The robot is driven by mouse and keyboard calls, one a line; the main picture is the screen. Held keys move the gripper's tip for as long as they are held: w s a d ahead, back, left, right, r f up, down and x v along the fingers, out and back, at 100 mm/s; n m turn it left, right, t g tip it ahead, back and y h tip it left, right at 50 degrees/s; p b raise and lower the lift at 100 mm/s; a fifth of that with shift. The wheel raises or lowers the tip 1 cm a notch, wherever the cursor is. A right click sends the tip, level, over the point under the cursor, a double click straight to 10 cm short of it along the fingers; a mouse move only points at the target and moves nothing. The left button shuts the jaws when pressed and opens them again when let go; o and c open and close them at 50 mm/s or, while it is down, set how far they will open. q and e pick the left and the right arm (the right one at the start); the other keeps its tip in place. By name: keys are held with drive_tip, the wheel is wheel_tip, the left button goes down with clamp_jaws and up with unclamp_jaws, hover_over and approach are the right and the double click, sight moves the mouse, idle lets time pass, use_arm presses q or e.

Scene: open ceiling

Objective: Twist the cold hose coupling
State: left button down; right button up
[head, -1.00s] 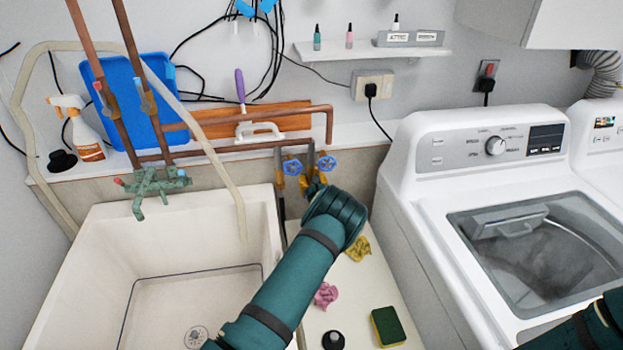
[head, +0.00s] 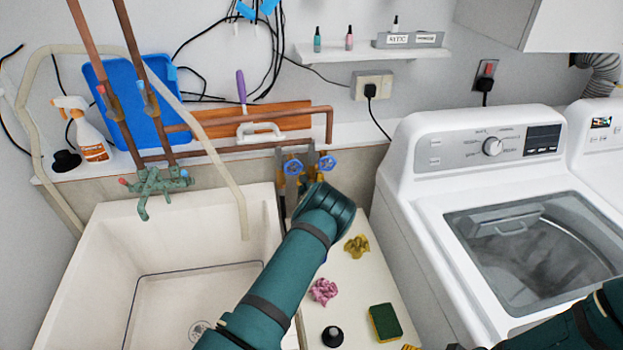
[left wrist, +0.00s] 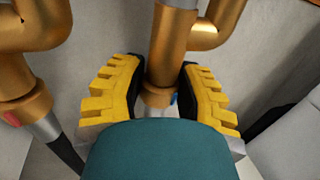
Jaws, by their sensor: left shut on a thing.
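The other brass coupling (left wrist: 36,101), with a red mark, is at the left of the wrist view.
A white sink (head: 95,285) lies left of my left arm. A washing machine (head: 440,215) stands to the right.

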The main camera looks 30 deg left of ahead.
use_arm(q)
drive_tip(key=shift+r, duration=0.1)
drive_tip(key=c, duration=0.6)
unclamp_jaws()
drive_tip(key=shift+s, duration=0.1)
drive_tip(key=v, duration=1.2)
